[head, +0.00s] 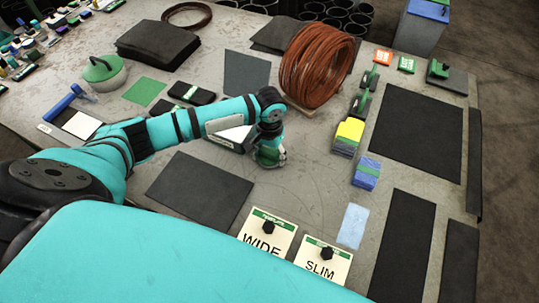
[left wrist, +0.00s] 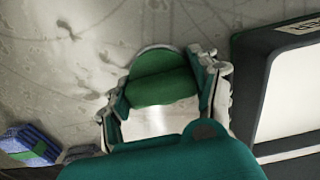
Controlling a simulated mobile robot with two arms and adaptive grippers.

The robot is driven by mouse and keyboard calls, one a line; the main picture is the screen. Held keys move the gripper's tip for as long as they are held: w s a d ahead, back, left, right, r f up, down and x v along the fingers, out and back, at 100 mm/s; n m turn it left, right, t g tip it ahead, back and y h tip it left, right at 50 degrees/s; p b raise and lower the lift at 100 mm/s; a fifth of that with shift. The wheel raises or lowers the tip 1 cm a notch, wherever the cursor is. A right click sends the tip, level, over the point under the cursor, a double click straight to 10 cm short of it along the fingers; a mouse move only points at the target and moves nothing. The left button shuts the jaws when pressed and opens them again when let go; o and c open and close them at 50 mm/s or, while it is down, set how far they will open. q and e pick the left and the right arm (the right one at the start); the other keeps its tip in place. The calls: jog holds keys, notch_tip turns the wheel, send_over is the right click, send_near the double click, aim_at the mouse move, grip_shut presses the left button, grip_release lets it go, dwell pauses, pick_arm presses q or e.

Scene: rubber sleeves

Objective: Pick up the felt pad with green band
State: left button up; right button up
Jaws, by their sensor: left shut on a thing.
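My left gripper (head: 268,152) reaches down over the middle of the grey table, beside a dark tray with a white panel. In the left wrist view, my left gripper (left wrist: 165,100) is shut on the felt pad with green band (left wrist: 162,80). The pad shows a broad green band and a thin pale rounded edge between the two fingers. Its lower part is hidden by the green part of my gripper. In the head view the pad is mostly hidden by the fingers. My right gripper is not in view.
The white-panelled tray (left wrist: 292,92) stands close to the right of the gripper. A blue block with green band (head: 367,172) and yellow sponges (head: 349,131) lie right. A brown coil (head: 316,66) stands behind. WIDE (head: 266,228) and SLIM (head: 322,262) cards are in front.

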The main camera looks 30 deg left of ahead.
aim_at(270, 151)
pick_arm(q)
jog(key=shift+r, duration=0.4)
notch_tip(270, 151, up, 2)
jog(key=shift+r+b, duration=0.1)
jog(key=shift+b, duration=0.25)
jog(key=w+d+b, duration=0.1)
jog(key=w+d, duration=0.2)
jog(key=d, duration=0.1)
jog(key=w+d+r+b, duration=0.1)
jog(key=w+d+b, duration=0.1)
jog(key=w+d, duration=0.1)
jog(key=w+d+b, duration=0.1)
jog(key=w+d, duration=0.3)
jog(key=w, duration=0.1)
jog(key=shift+d+r+b, duration=0.25)
jog(key=shift+d+b, duration=0.1)
jog(key=shift+b, duration=0.05)
jog(key=o, duration=0.6)
jog(key=c, duration=0.5)
